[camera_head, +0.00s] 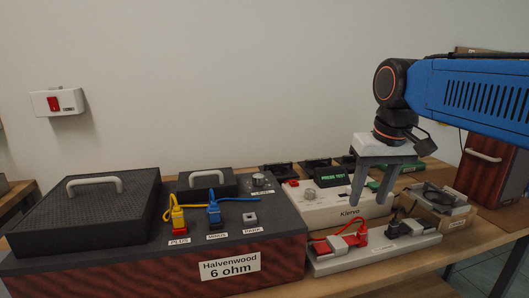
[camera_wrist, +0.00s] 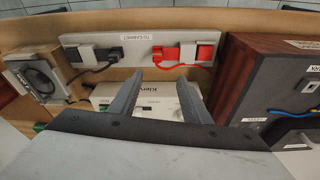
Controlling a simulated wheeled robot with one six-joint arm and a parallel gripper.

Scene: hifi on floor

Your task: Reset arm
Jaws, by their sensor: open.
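My gripper (camera_head: 371,195) hangs from the blue arm at the right, fingers pointing down. It is open, with nothing between the fingers. It is over or near the white Klervo box (camera_head: 335,208); the exact height cannot be told. In the wrist view my gripper (camera_wrist: 161,77) shows two grey fingers apart, with the Klervo box (camera_wrist: 163,103) partly hidden behind and between them. A grey-white strip (camera_head: 372,252) lies in front of that box, with a red plug (camera_head: 349,242) and a black plug (camera_head: 407,228) on it.
The big Halvenwood 6 ohm box (camera_head: 138,270) stands left, with yellow (camera_head: 177,215) and blue (camera_head: 214,212) plugs upright on it. A grey-topped tray (camera_head: 436,200) and a red-brown cabinet (camera_head: 490,168) stand right. A wall switch (camera_head: 56,103) is at upper left.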

